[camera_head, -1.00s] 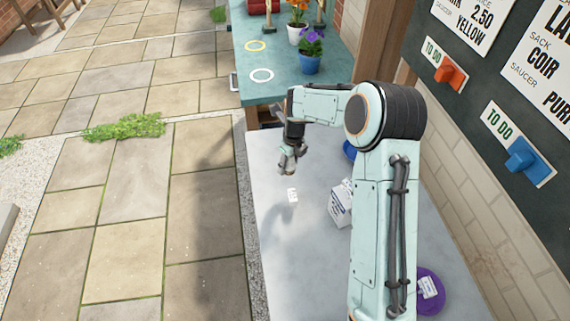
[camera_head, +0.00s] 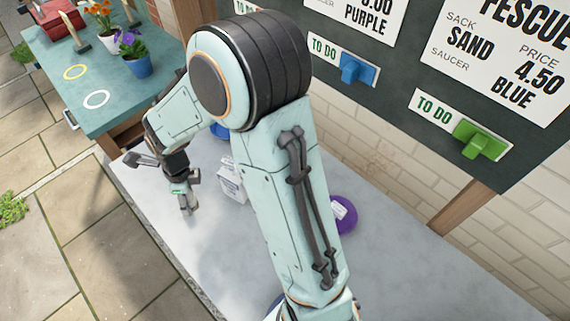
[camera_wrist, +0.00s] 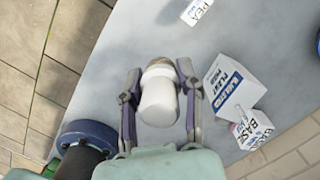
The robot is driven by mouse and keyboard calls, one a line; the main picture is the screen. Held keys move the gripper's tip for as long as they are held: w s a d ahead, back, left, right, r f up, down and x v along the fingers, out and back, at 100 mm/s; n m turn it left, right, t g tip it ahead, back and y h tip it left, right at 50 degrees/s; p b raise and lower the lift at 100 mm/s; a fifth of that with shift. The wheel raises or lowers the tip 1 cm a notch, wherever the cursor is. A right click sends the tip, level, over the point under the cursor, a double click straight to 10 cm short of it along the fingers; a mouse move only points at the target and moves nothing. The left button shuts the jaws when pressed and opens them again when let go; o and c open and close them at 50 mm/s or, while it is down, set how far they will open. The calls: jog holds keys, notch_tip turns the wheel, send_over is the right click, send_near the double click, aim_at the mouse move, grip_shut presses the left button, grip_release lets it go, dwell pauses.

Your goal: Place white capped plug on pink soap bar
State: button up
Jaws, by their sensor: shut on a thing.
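My gripper (camera_wrist: 158,100) has its fingers on both sides of a white rounded plug with a cream-coloured cap (camera_wrist: 160,103) in the wrist view. It is shut on the plug. In the head view my gripper (camera_head: 187,206) points down over the grey table, and the plug cannot be made out there. I cannot tell from these views how far the plug is above the table. No pink soap bar is clearly visible. A small piece with some pink (camera_wrist: 236,113) shows beside the white carton in the wrist view, but I cannot tell what it is.
A white carton (camera_wrist: 232,82) stands right of my gripper, also in the head view (camera_head: 232,181). A labelled white piece (camera_wrist: 197,11) lies at the top of the wrist view. A purple round item (camera_head: 344,216) sits behind my arm. The table's front left is clear.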

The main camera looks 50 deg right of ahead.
jog(key=s+d+r+m, duration=0.2)
jog(key=s+d, duration=0.5)
jog(key=d, duration=0.1)
jog(key=s+d+r+m, duration=0.2)
jog(key=s+d, duration=0.4)
jog(key=d, duration=0.3)
jog(key=shift+m, duration=0.4)
jog(key=w+d+f, duration=0.9)
jog(key=shift+w+f, duration=0.35)
jog(key=shift+w+d+f, duration=0.1)
jog(key=shift+f, duration=0.8)
jog(key=shift+w+d+f, duration=0.1)
jog(key=shift+f, duration=0.75)
jog(key=shift+f, duration=0.2)
jog(key=o, duration=1)
